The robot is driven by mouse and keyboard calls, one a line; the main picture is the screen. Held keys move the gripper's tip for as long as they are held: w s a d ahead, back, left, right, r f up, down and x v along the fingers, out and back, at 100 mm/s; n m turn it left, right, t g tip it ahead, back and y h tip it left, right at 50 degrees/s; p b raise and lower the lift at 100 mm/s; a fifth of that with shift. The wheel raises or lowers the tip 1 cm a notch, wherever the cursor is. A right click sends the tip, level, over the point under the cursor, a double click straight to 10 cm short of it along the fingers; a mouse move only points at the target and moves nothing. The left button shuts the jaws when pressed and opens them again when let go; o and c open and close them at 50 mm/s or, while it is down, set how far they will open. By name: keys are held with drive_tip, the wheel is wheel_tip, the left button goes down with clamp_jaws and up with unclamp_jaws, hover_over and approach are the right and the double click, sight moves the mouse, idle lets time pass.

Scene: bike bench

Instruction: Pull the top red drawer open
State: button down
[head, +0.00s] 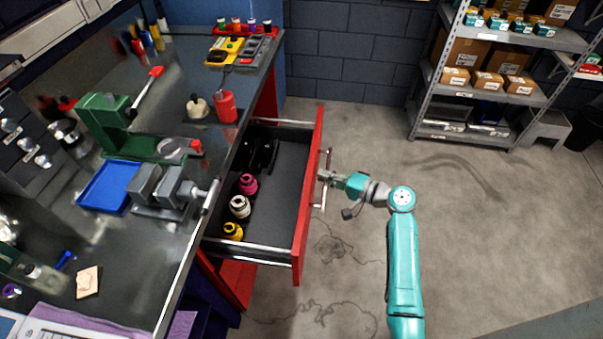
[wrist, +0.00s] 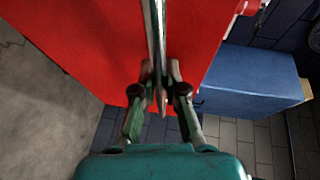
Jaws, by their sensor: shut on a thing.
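The top red drawer (head: 309,190) stands pulled out from under the workbench in the head view. Its dark inside holds yellow, white and magenta bottles (head: 239,207) and some black items. Its red front also fills much of the wrist view (wrist: 85,45). A metal bar handle (head: 324,180) runs along the front and shows in the wrist view (wrist: 153,30). My gripper (head: 328,177) is at the middle of the handle, and its fingers (wrist: 161,92) are shut on the bar.
The dark workbench top (head: 125,235) carries a green machine (head: 103,120), a grey vise (head: 160,190), a blue tray (head: 107,187) and a red bottle (head: 227,107). A metal shelf with boxes (head: 480,95) stands at the back right. The concrete floor (head: 490,220) right of my arm is clear.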

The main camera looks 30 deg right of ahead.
drive_tip(key=s+d, duration=0.5)
drive_tip(key=d, duration=0.2)
drive_tip(key=shift+s+d, duration=0.25)
drive_tip(key=shift+d, duration=0.05)
drive_tip(key=c, duration=1.2)
unclamp_jaws()
drive_tip(key=v, duration=1.2)
drive_tip(key=shift+d, duration=0.1)
